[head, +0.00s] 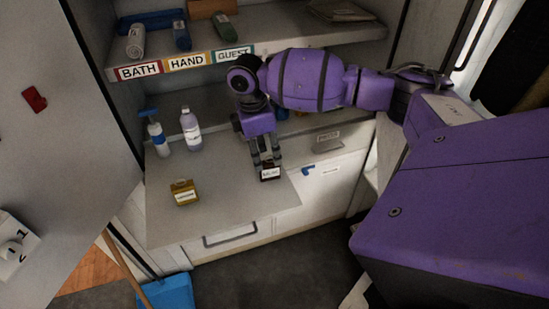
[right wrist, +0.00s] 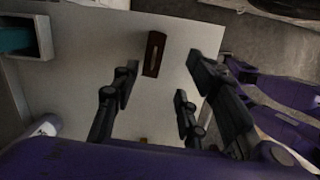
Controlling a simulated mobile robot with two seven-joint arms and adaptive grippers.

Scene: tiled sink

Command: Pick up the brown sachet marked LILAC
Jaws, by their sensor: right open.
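A small dark brown sachet (head: 270,174) with a white label stands near the right edge of the pulled-out counter; its lettering is too small to read surely. My right gripper (head: 264,158) points down at it from just above and behind. In the right wrist view the brown sachet (right wrist: 153,54) shows between the open fingertips of the right gripper (right wrist: 163,68), nearer the left finger, with a gap on both sides. Whether the fingertips are level with it I cannot tell. My left gripper is not in view.
A yellow-brown labelled sachet (head: 184,194) stands left on the counter (head: 225,205). Behind it are a blue-topped pump bottle (head: 157,138) and a pale bottle (head: 191,130). A shelf with BATH, HAND and GUEST labels (head: 186,63) overhangs the back. The counter's front middle is clear.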

